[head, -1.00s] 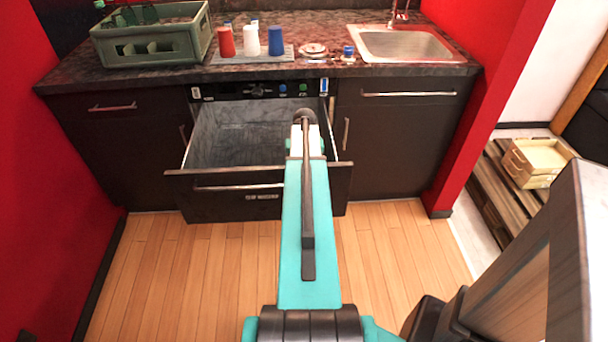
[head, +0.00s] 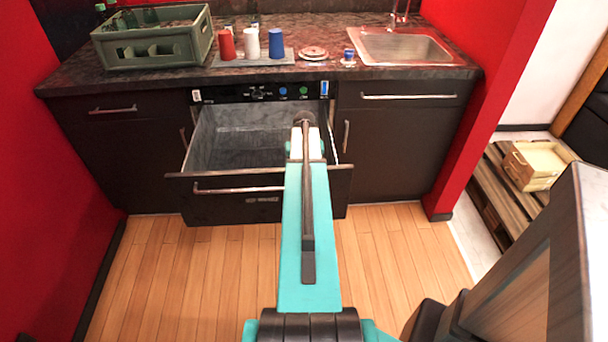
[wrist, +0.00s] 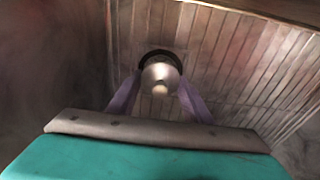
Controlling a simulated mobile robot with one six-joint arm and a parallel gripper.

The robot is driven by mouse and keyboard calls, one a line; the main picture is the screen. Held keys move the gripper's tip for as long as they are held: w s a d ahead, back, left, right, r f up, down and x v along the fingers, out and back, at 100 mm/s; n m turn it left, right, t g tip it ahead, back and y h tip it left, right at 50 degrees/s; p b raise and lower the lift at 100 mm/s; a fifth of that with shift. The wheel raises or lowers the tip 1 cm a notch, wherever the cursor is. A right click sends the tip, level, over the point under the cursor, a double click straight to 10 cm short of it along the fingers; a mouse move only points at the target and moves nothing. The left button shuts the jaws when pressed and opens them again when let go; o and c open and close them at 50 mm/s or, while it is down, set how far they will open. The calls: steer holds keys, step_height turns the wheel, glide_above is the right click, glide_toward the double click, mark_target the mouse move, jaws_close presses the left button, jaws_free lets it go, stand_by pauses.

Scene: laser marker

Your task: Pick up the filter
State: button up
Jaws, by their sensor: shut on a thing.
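The filter (wrist: 160,73), a round, shiny metal-looking piece, shows in the middle of the wrist view. A dark round opening shows around its upper edge in the slatted floor. My gripper (wrist: 160,86) has its two purplish fingers on either side of the filter, shut on it. I cannot tell whether the filter still sits in the opening or is slightly above it. In the head view my arm reaches into the open drawer dishwasher (head: 240,192), and hides both my gripper and the filter.
The drawer walls stand close around my gripper. On the counter above are a green crate (head: 150,50) with bottles, red, white and blue cups (head: 250,44) on a mat, stacked plates (head: 313,53) and a sink (head: 405,45). The wooden floor in front is clear.

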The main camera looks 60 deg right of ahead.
steer(key=shift+r, duration=0.15)
steer(key=shift+r, duration=4.85)
steer(key=w+a+r+n+p, duration=0.2)
steer(key=w+a+r+p, duration=0.1)
steer(key=w+a+r, duration=0.5)
steer(key=w+a+r+n+p, duration=0.25)
steer(key=w+a, duration=0.25)
steer(key=a, duration=0.4)
steer(key=w+a+r+n+p, duration=0.1)
steer(key=w+a+r+p, duration=0.3)
steer(key=w+a+r, duration=0.4)
steer(key=w+a+r+n+p, duration=0.1)
steer(key=a+r+p, duration=0.4)
steer(key=a, duration=1.1)
steer(key=w+a+r+n+y+p, duration=0.1)
steer(key=a+r+n+p, duration=0.3)
steer(key=a+r, duration=0.5)
steer(key=a+p, duration=0.1)
steer(key=a, duration=0.7)
steer(key=shift+a+t, duration=0.3)
steer(key=shift+w+d+n, duration=0.1)
steer(key=shift+w+n, duration=0.05)
steer(key=shift+n, duration=0.1)
